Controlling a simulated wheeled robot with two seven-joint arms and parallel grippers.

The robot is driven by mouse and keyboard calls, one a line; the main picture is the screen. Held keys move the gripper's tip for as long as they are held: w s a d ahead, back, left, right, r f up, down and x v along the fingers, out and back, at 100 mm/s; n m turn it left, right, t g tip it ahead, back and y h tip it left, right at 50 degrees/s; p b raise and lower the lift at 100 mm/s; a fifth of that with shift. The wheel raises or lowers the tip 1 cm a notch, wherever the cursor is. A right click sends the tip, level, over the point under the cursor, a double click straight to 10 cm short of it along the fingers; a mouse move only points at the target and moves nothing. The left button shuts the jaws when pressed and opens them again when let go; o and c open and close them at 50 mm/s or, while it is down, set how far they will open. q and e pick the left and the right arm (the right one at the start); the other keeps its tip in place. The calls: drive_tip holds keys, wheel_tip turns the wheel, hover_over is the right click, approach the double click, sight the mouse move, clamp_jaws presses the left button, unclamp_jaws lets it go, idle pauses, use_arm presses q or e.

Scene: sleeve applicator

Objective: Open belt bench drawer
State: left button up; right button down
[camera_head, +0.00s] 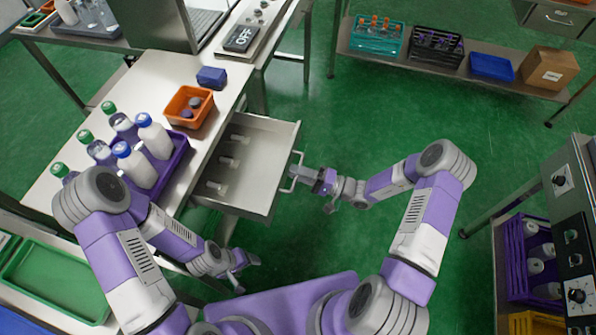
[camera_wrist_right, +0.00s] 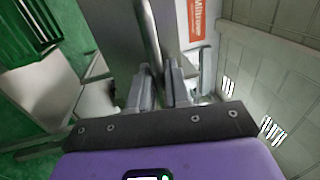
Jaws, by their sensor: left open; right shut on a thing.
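The belt bench drawer (camera_head: 257,143) is pulled well out of the bench (camera_head: 212,122) in the head view. Several small clear objects (camera_head: 228,161) lie inside it. My right gripper (camera_head: 297,178) is shut on the drawer's bar handle (camera_head: 291,172) at its front. In the right wrist view the handle bar (camera_wrist_right: 152,45) runs down between the two fingers (camera_wrist_right: 166,85). My left gripper (camera_head: 243,266) is open and empty, low beside the bench and apart from the drawer.
On the bench stand a purple tray (camera_head: 176,165) with several bottles, an orange bin (camera_head: 190,107) and a blue block (camera_head: 211,77). A shelf (camera_head: 480,77) with bins and a cardboard box (camera_head: 547,77) is at the back right. Green floor right of the drawer is free.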

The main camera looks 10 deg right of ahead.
drive_tip(key=c, duration=1.3)
unclamp_jaws()
drive_tip(key=p+v, duration=0.1)
drive_tip(key=v, duration=0.6)
drive_tip(key=shift+s+d+f, duration=0.1)
drive_tip(key=shift+s+d, duration=0.05)
drive_tip(key=shift+d, duration=0.1)
